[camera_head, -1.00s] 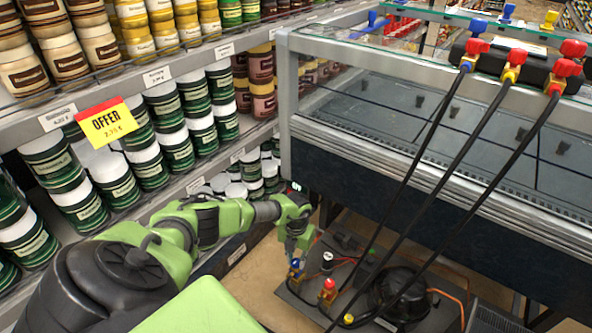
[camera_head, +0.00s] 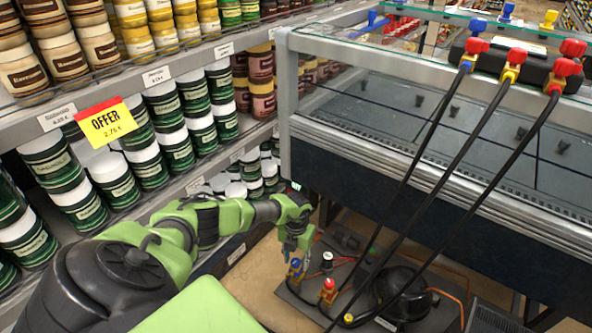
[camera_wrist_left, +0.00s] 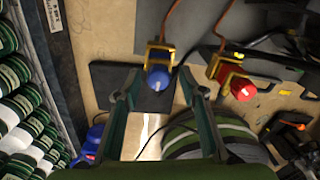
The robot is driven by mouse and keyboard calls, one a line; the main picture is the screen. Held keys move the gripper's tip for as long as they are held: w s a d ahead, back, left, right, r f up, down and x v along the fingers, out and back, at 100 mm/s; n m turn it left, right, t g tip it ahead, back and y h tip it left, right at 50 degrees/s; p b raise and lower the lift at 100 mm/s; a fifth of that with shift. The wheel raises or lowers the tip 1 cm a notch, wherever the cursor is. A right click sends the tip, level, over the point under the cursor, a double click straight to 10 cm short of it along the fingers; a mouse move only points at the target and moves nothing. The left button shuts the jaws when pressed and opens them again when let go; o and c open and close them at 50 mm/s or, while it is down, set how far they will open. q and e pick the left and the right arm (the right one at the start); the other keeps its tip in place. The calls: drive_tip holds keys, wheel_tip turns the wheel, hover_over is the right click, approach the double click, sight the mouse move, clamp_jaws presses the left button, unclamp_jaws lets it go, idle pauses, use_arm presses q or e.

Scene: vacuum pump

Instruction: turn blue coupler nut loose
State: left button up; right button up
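The blue coupler nut (camera_head: 295,263) sits on a brass fitting on the dark pump base low in the head view. It also shows in the wrist view (camera_wrist_left: 158,79), seen from above as a round blue cap. My left gripper (camera_head: 291,253) is just above it, pointing down. In the wrist view its two fingers (camera_wrist_left: 158,74) are apart, one on each side of the blue nut, with gaps visible. I cannot tell how far above the nut the fingertips are. My right gripper is not in view.
A red coupler (camera_head: 329,284), also in the wrist view (camera_wrist_left: 241,89), stands right of the blue one. Black hoses (camera_head: 445,185) slant down from the glass case (camera_head: 440,125). Shelves of jars (camera_head: 180,140) stand at the left. A black compressor (camera_head: 402,292) is to the right.

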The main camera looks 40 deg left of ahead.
sight(296, 261)
use_arm(q)
drive_tip(key=shift+r, duration=0.1)
wheel_tip(296, 261, up, 12)
idle(0.6)
